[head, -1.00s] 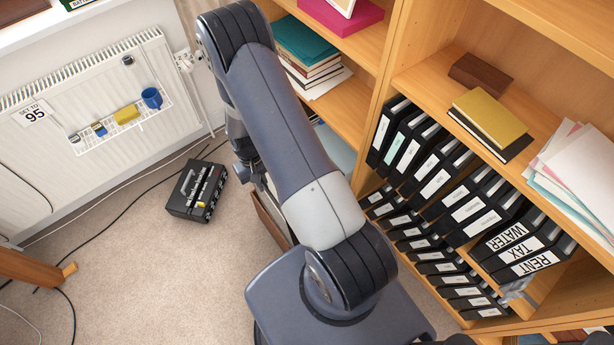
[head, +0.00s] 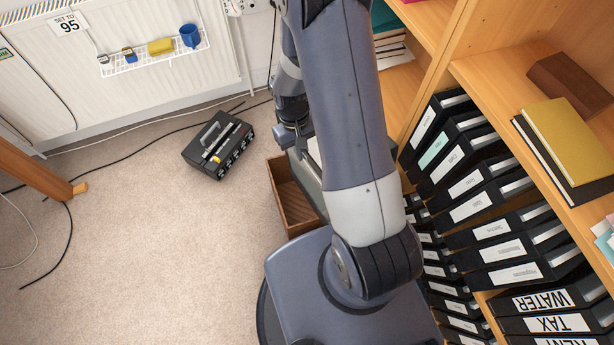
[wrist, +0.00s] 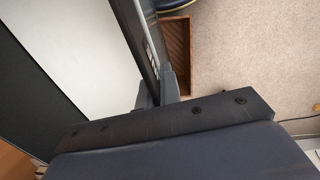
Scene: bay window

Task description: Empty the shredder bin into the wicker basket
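In the wrist view my gripper (wrist: 157,92) has a finger on each side of a thin dark wall. This wall belongs to a large dark-edged thing with a pale face, seemingly the shredder bin (wrist: 90,45), which fills the left of that view. In the head view my arm hides the fingers and most of what they hold. A brown open box with a slatted or woven inside (head: 290,205) stands on the carpet beside my base, just below the gripper. It also shows in the wrist view (wrist: 176,55). I cannot tell whether it is the wicker basket.
A black box-shaped device (head: 218,145) lies on the carpet left of the brown box, with cables around it. A radiator with a wire rack (head: 155,58) is behind. A bookcase with black binders (head: 480,190) closes the right. The carpet at lower left is open.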

